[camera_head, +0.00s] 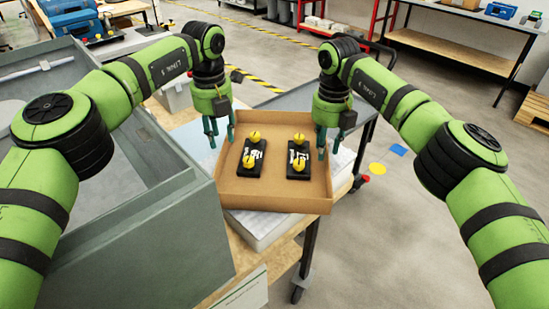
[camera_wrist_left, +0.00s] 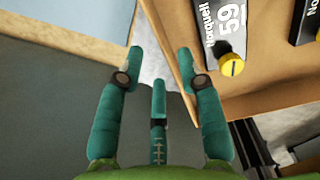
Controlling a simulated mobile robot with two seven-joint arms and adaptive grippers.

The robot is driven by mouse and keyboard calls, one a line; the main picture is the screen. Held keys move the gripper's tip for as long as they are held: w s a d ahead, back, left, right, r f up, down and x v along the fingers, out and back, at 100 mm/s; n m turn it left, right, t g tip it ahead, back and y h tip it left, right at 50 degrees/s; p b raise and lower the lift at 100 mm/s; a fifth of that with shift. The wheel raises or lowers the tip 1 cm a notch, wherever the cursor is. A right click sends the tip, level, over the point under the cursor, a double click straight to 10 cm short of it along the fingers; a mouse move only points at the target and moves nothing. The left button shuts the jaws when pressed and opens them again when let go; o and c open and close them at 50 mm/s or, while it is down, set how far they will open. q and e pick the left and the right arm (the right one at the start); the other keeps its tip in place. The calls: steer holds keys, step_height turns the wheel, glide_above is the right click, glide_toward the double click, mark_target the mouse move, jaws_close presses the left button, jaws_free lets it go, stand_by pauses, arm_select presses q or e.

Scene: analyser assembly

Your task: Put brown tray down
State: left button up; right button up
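The brown tray (camera_head: 275,187) is an open shallow box. It appears to rest on a pale flat stack (camera_head: 262,228) on the wheeled table. In it lie two black parts with yellow knobs, a left one (camera_head: 252,159) and a right one (camera_head: 299,160). My left gripper (camera_head: 219,133) is at the tray's left wall with its fingers apart.
A large grey open bin (camera_head: 190,230) stands close on the left, beside the tray. The wheeled table's wooden edge (camera_head: 275,268) shows in front. Open floor (camera_head: 420,235) lies to the right. A workbench (camera_head: 455,50) stands at the back right.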

steer(key=shift+f, duration=0.5)
steer(key=shift+a+r, duration=0.1)
steer(key=shift+r, duration=0.2)
arm_select(q)
step_height(320, 180, up, 8)
steer(key=shift+f+p, duration=0.25)
steer(key=shift+p, duration=0.05)
arm_select(e)
step_height(320, 180, up, 11)
steer(key=shift+r, duration=0.2)
